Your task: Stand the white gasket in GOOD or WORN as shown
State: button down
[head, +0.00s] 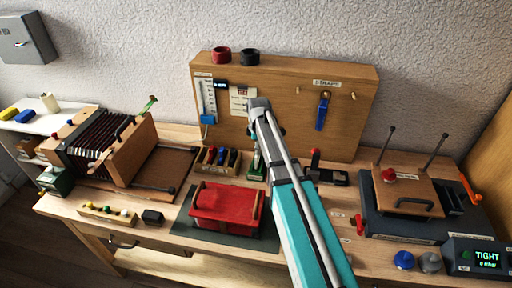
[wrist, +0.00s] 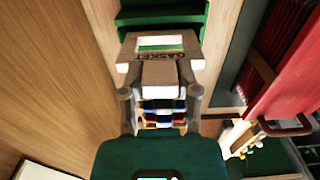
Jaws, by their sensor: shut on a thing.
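In the wrist view my gripper (wrist: 160,98) is shut on a pale block between its fingers. In the head view my arm hides the gripper and the gasket. The black display box (head: 484,260) at the front right reads TIGHT in green, with a smaller mbar line. I cannot make out any GOOD or WORN label.
A red box (head: 226,208) on a dark mat stands left of my arm. An accordion (head: 105,150) is at the left. A test rig (head: 407,190) with a wooden top and two levers is at the right. A wooden board (head: 290,90) stands behind.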

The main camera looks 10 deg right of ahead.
jog(key=shift+f+b, duration=1.9)
jog(key=shift+f, duration=0.05)
dwell(1.6)
dwell(0.4)
jog(key=shift+c, duration=1.3)
grip_release()
jog(key=shift+o, duration=1.2)
jog(key=shift+s+r, duration=0.1)
jog(key=shift+r, duration=0.05)
jog(key=shift+r+p, duration=3.65)
jog(key=shift+p, duration=0.15)
